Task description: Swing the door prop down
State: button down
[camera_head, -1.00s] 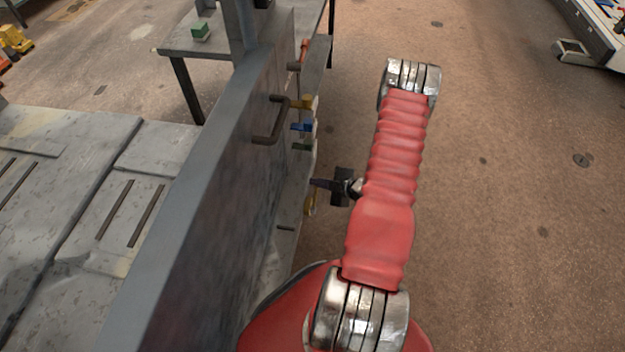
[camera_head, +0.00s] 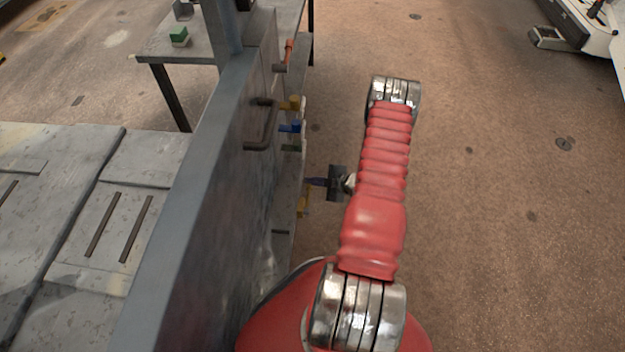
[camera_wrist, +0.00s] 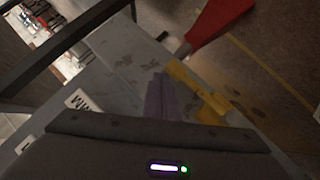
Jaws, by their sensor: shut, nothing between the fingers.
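The grey upright panel (camera_head: 185,220) runs up the middle of the head view, with coloured fittings along its right side. A yellow fitting (camera_head: 303,204) sits low there, and what looks like the same yellow piece (camera_wrist: 203,90) shows in the wrist view. I cannot tell for certain which fitting is the door prop. My gripper (camera_head: 312,182) is just right of the panel, close to the low yellow fitting. In the wrist view its purple fingers (camera_wrist: 160,97) are together and empty, left of the yellow piece. Contact cannot be made out.
A dark handle (camera_head: 262,128) stands out from the panel. Blue (camera_head: 290,127), upper yellow (camera_head: 291,103) and orange (camera_head: 289,50) fittings are above my gripper. A grey table (camera_head: 155,45) with a green block (camera_head: 179,35) stands behind.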

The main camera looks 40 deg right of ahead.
jog(key=shift+f, duration=0.1)
dwell(0.4)
jog(key=shift+s, duration=0.1)
jog(key=v, duration=1.3)
jog(key=shift+s+r, duration=0.2)
jog(key=shift+r, duration=0.05)
jog(key=shift+d, duration=0.1)
